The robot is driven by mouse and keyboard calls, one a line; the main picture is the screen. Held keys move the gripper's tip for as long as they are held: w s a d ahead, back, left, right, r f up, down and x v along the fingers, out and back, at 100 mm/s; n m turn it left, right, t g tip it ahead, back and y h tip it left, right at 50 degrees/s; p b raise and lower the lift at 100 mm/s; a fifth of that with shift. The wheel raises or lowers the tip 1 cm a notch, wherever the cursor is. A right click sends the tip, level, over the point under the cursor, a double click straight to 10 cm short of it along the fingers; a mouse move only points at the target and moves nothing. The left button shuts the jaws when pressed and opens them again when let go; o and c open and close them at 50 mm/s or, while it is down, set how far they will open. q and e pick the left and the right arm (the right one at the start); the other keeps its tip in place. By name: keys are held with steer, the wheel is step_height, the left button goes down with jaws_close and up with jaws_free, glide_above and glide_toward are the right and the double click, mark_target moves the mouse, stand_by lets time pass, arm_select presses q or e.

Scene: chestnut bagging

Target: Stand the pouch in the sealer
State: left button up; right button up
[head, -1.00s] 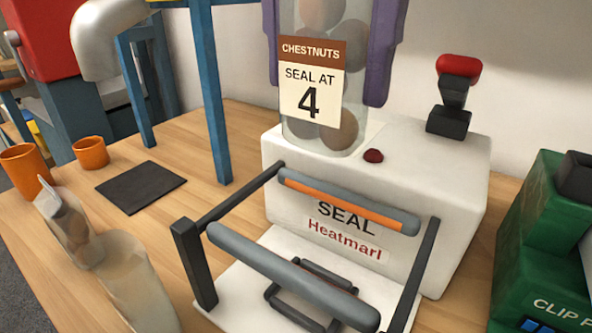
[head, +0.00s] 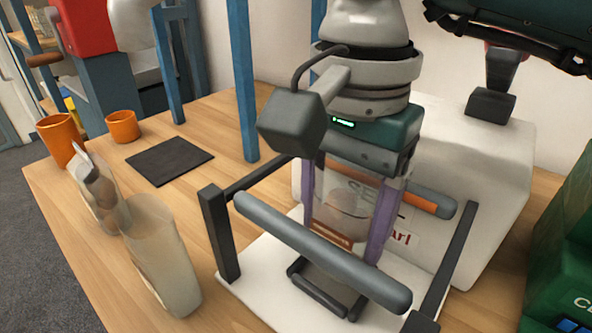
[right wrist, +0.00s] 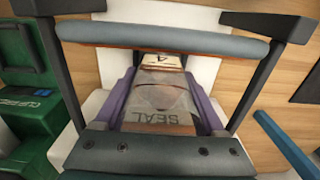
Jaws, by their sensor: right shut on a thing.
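The pouch (head: 346,203), clear with round brown chestnuts, hangs upright between the purple fingers of my right gripper (head: 343,228), which is shut on its sides. The white sealer (head: 480,150) has a grey front bar (head: 320,250) and a rear bar with an orange strip (head: 432,201). The pouch is between these bars, above or at the small black cradle (head: 325,290) on the base. The front bar hides its lower end, so I cannot tell whether it touches. In the right wrist view the pouch (right wrist: 163,92) sits between both purple fingers. My left gripper is out of view.
Two clear bags (head: 162,255) stand left of the sealer. Orange cups (head: 122,127) and a black mat (head: 170,160) lie further back. A blue post (head: 242,80) rises behind. A green machine (head: 570,255) stands close at the right. Bare wood shows at left.

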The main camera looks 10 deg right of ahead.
mark_target(352, 168)
steer(key=shift+f, duration=1.1)
steer(key=shift+f, duration=0.1)
steer(key=shift+f+b, duration=0.15)
steer(key=shift+b, duration=0.2)
steer(key=o, duration=1.4)
step_height(352, 168, up, 12)
steer(key=shift+r+p, duration=0.25)
steer(key=shift+p, duration=0.35)
